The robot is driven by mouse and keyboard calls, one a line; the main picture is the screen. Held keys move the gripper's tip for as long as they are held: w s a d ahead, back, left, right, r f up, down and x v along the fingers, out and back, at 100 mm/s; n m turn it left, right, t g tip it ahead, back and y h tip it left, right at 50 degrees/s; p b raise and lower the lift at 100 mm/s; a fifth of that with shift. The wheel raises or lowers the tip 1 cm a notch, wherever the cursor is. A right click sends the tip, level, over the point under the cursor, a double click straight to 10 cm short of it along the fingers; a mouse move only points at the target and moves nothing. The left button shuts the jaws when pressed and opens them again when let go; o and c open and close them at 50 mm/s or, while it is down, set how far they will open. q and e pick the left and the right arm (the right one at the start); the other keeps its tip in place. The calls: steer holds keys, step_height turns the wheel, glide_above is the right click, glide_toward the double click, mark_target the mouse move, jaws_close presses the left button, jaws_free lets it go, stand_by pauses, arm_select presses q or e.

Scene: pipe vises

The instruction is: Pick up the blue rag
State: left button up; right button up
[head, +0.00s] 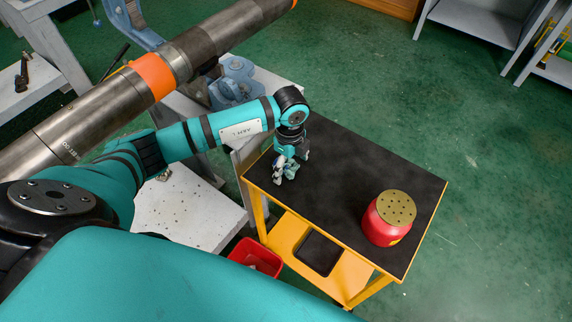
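My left gripper (283,178) hangs pointing down over the left end of the black top of a yellow cart (332,172). It is small in the head view, and I cannot tell whether its fingers are open or shut or hold anything. I cannot make out a blue rag clearly; small bluish and whitish patches show around the gripper, but I cannot tell whether any of them is cloth. My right gripper is not in view.
A red container with a perforated tan lid (397,208) stands on the cart's right end. A red bin (257,258) sits by the cart's lower left. A large pipe (110,112) and a blue vise (236,82) are at left.

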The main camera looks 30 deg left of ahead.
mark_target(289, 167)
arm_select(q)
steer(key=c, duration=0.7)
steer(key=shift+c, duration=0.5)
steer(key=shift+r, duration=0.1)
steer(key=shift+r, duration=0.45)
steer(key=shift+s+d+r, duration=0.1)
steer(key=shift+s+r, duration=0.1)
steer(key=shift+r, duration=0.45)
steer(key=shift+s+r, duration=0.2)
steer(key=shift+r, duration=0.4)
steer(key=s+d, duration=0.1)
steer(key=s, duration=0.6)
steer(key=s+d+r+b, duration=0.1)
steer(key=s+d, duration=0.1)
steer(key=s, duration=0.5)
steer(key=shift+s+d+r, duration=0.25)
steer(key=shift+s+d, duration=0.05)
steer(key=shift+s, duration=0.1)
